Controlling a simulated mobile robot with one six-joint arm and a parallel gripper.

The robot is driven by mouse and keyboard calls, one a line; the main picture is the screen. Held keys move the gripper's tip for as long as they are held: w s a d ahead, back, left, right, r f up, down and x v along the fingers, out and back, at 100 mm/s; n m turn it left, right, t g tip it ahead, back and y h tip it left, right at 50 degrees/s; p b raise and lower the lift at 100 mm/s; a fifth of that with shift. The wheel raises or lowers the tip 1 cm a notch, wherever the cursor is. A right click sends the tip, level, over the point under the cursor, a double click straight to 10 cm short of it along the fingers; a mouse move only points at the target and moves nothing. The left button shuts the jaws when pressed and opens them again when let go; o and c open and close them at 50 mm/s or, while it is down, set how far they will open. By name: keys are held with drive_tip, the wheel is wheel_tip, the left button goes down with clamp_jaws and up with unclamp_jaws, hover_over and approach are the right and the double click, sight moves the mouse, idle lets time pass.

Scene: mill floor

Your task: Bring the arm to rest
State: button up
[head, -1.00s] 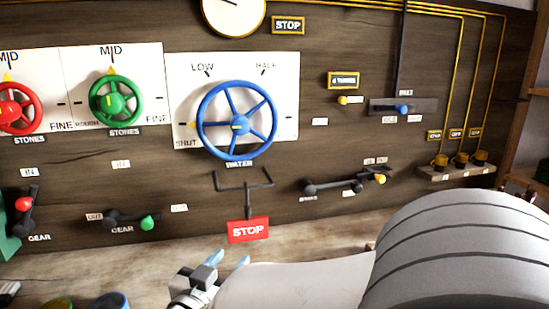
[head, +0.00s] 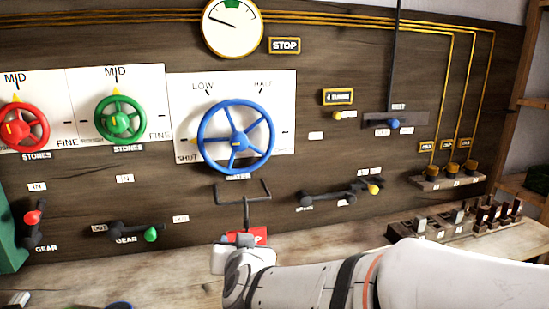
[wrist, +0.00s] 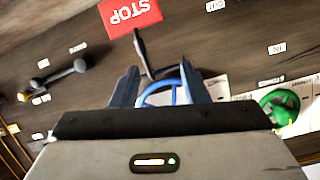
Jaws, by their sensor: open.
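My gripper (wrist: 160,82) shows in the wrist view with its two blue-grey fingers spread and nothing held. In the head view my arm comes in from the lower right, and its wrist end is in front of the lower part of the red STOP plate (head: 258,235); the fingers are hidden there. The STOP plate shows upside down in the wrist view (wrist: 130,12). Its dark forked bar (head: 245,192) stands above it. In the wrist view part of this bar appears between the fingers, with the blue wheel beyond; I cannot tell the distance.
The panel carries a blue wheel (head: 237,138), a green wheel (head: 119,116), a red wheel (head: 20,128), a green-knobbed lever (head: 148,234), a red-knobbed lever (head: 33,217) and a yellow-knobbed lever (head: 372,188). A switch row (head: 455,222) lies on the bench at right.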

drive_tip(key=s+d+g+h+p, duration=0.1)
drive_tip(key=s+d+g+p, duration=0.2)
drive_tip(key=s+d+g, duration=0.2)
drive_tip(key=s+d+f+g+h+p, duration=0.1)
drive_tip(key=s+d+g, duration=0.5)
drive_tip(key=s+d, duration=0.6)
drive_tip(key=d+h+p, duration=0.1)
drive_tip(key=d+p, duration=0.1)
drive_tip(key=d, duration=0.4)
drive_tip(key=shift+s+f, duration=0.25)
drive_tip(key=shift+s, duration=0.05)
drive_tip(key=shift+a, duration=0.1)
idle(0.6)
